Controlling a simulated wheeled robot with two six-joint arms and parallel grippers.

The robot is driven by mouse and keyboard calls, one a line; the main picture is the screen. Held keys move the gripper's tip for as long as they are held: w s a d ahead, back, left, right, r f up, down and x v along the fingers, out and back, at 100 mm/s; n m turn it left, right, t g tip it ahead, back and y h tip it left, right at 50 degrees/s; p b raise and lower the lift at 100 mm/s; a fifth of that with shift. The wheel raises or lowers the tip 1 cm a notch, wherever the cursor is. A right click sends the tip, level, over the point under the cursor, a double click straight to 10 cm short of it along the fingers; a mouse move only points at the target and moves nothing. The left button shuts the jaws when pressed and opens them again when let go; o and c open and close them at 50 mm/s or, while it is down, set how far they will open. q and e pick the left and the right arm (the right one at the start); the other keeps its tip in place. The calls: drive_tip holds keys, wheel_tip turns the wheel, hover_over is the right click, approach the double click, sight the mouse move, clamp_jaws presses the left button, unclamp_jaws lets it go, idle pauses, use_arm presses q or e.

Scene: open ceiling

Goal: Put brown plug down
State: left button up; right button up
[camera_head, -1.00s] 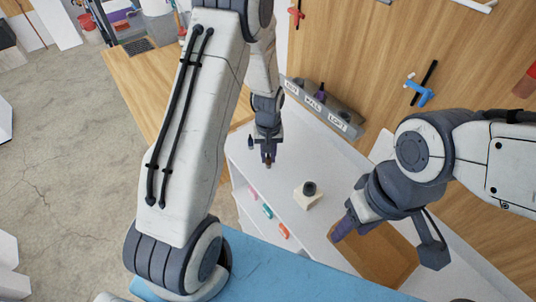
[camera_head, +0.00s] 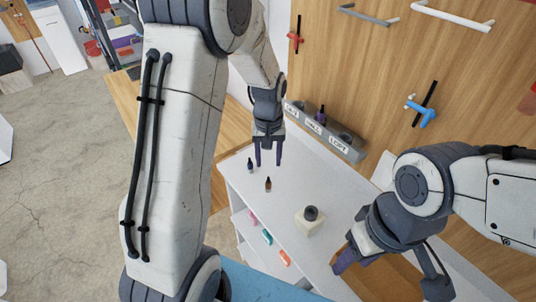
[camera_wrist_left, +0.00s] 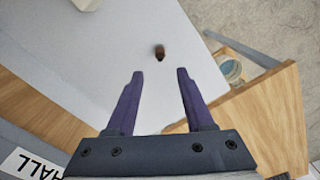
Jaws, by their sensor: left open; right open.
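The brown plug (camera_head: 268,184) stands upright on the white table top (camera_head: 290,188), near its left part. It also shows in the left wrist view (camera_wrist_left: 160,52), beyond the fingertips. My left gripper (camera_head: 269,163) is open and empty, with its purple fingers apart from the plug and above the table. The fingers are spread in the left wrist view too (camera_wrist_left: 160,73). My right gripper (camera_head: 345,263) is at the lower right, over the brown tray (camera_head: 398,276), open; its far finger is hard to make out.
A dark plug (camera_head: 250,165) stands left of the brown one. A pale block with a dark round top (camera_head: 310,218) stands further right. A grey labelled rack (camera_head: 325,130) lines the back edge. Colourful items (camera_head: 267,236) sit on shelves below.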

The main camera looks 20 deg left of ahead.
use_arm(q)
drive_tip(key=s+d+r+m, duration=0.5)
drive_tip(key=s+d+r, duration=0.35)
drive_tip(key=d, duration=0.25)
drive_tip(key=s+d+m, duration=0.2)
drive_tip(key=s+m, duration=0.1)
drive_tip(key=s, duration=0.5)
drive_tip(key=s+d+m+h, duration=0.1)
drive_tip(key=s+d+m, duration=0.1)
drive_tip(key=s+m, duration=0.2)
drive_tip(key=s, duration=0.3)
drive_tip(key=shift+s+d+r, duration=0.2)
drive_tip(key=shift+s+r, duration=0.1)
drive_tip(key=shift+s, duration=0.1)
drive_tip(key=shift+f+b, duration=0.95)
drive_tip(key=shift+b, duration=0.2)
drive_tip(key=shift+w+d, duration=0.1)
drive_tip(key=shift+d, duration=0.05)
